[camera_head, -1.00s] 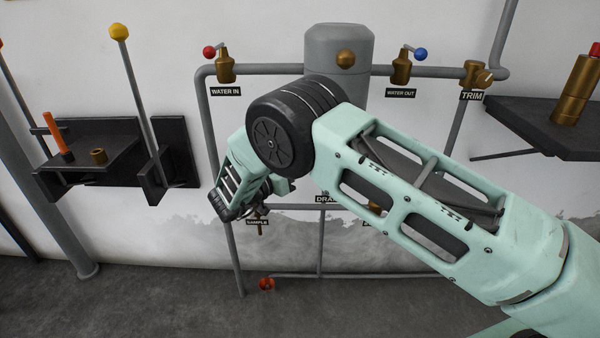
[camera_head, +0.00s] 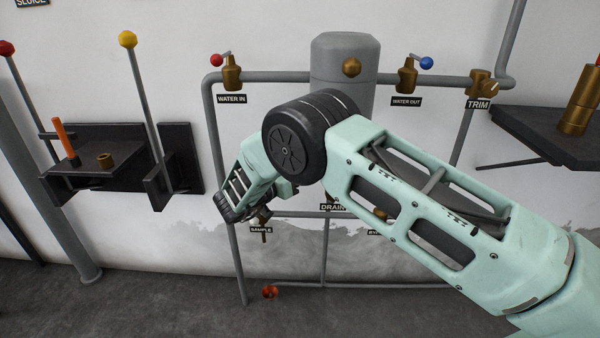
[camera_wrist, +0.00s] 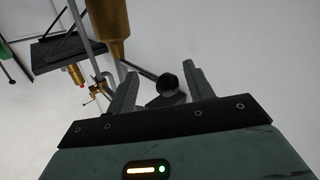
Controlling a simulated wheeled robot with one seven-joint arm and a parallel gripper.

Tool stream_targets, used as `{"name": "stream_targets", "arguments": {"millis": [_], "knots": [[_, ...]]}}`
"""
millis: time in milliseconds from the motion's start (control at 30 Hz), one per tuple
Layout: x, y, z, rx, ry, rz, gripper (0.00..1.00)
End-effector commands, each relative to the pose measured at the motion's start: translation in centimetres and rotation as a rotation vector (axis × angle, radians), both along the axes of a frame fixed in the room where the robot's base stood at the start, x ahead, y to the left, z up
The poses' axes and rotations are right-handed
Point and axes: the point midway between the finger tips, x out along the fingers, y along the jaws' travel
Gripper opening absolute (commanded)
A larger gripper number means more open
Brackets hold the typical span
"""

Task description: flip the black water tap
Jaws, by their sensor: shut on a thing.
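The black water tap shows in the wrist view as a dark round knob (camera_wrist: 167,84) on a thin lever from a brass valve body (camera_wrist: 107,30). My gripper (camera_wrist: 160,70) has one finger on each side of the knob and is shut on it. In the head view my arm and wrist hide the tap and my fingers. My wrist there is low on the pipe frame, beside the brass valve over the SAMPLE label (camera_head: 261,230).
The red-knobbed WATER IN valve (camera_head: 232,75) and blue-knobbed WATER OUT valve (camera_head: 407,77) are on the upper pipe, beside a grey tank (camera_head: 345,55). Dark shelves stand at left (camera_head: 85,172) and right (camera_head: 540,135). A red valve wheel (camera_head: 270,292) is near the floor.

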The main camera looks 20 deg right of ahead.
Motion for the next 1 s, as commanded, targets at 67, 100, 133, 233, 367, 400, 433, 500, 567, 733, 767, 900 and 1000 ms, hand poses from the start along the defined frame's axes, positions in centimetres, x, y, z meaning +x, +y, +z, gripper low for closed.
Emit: {"name": "stream_targets", "arguments": {"millis": [67,100,133,233,367,400,433,500,567,733,767,900,1000], "knots": [[0.7,-1.1,0.5,-0.009,-0.013,-0.008,0.44],[0.7,-1.1,0.5,-0.009,-0.013,-0.008,0.44],[0.7,-1.1,0.5,-0.009,-0.013,-0.008,0.44],[0.6,-1.1,0.5,-0.009,-0.013,-0.008,0.44],[0.5,-0.9,0.5,-0.008,-0.011,-0.007,0.44],[0.4,-0.6,0.5,-0.008,-0.011,-0.007,0.44],[0.2,-0.3,0.5,-0.008,-0.011,-0.006,0.44],[-0.2,0.6,0.5,-0.009,-0.011,-0.005,0.44],[-0.8,1.7,0.5,-0.007,-0.01,-0.004,0.44],[-2.8,5.4,0.4,-0.003,-0.007,-0.002,0.44],[-3.2,6.1,0.3,-0.005,-0.007,-0.003,0.44],[-4.8,9.1,0.3,-0.002,-0.007,-0.001,0.44],[-5.9,11.1,0.2,-0.003,-0.005,-0.002,0.44]]}}
